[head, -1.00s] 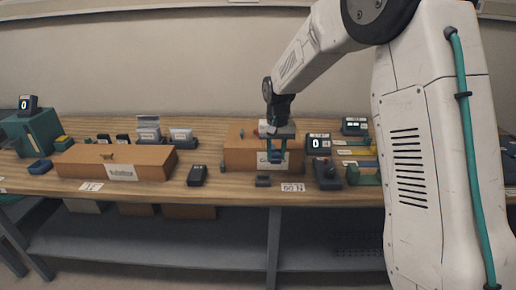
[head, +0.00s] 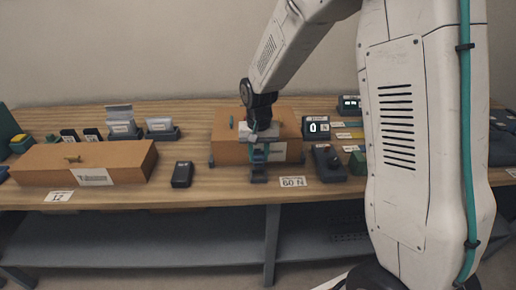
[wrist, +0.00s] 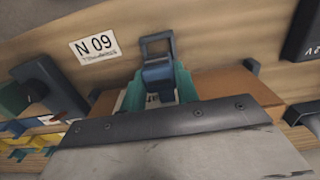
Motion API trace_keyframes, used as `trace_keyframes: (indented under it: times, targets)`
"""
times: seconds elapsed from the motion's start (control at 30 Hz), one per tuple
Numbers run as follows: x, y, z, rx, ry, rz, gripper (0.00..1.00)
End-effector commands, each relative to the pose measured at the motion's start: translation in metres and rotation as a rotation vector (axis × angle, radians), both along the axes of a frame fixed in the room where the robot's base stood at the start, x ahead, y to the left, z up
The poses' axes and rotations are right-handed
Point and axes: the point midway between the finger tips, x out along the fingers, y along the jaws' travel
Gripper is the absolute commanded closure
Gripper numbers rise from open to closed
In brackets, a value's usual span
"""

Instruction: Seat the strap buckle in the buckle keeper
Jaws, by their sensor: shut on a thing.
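My gripper (head: 259,151) points down in front of the orange-brown box, its teal fingers shut on a small blue buckle (wrist: 158,74). The fingers also show in the wrist view (wrist: 157,92). The buckle keeper (head: 258,177) is a small dark grey block near the table's front edge, directly below the gripper. In the wrist view the keeper is a dark open frame (wrist: 155,41) just past the buckle. The two overlap there, and I cannot tell whether the buckle is above the keeper or partly in it. The fingers hide part of the buckle.
The orange-brown box (head: 228,148) stands close behind my gripper. A small black device (head: 182,174) is to the left. The table's front edge is near.

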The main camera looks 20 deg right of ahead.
Motion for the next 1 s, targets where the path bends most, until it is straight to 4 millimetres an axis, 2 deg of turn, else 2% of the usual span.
trace_keyframes:
  times: [0.3, 1.0]
  targets:
    - [0.0, 0.0, -0.026, 0.0, 0.002, 0.0, 0.93]
    - [-0.001, 0.0, -0.03, 0.0, 0.0, 0.0, 0.93]
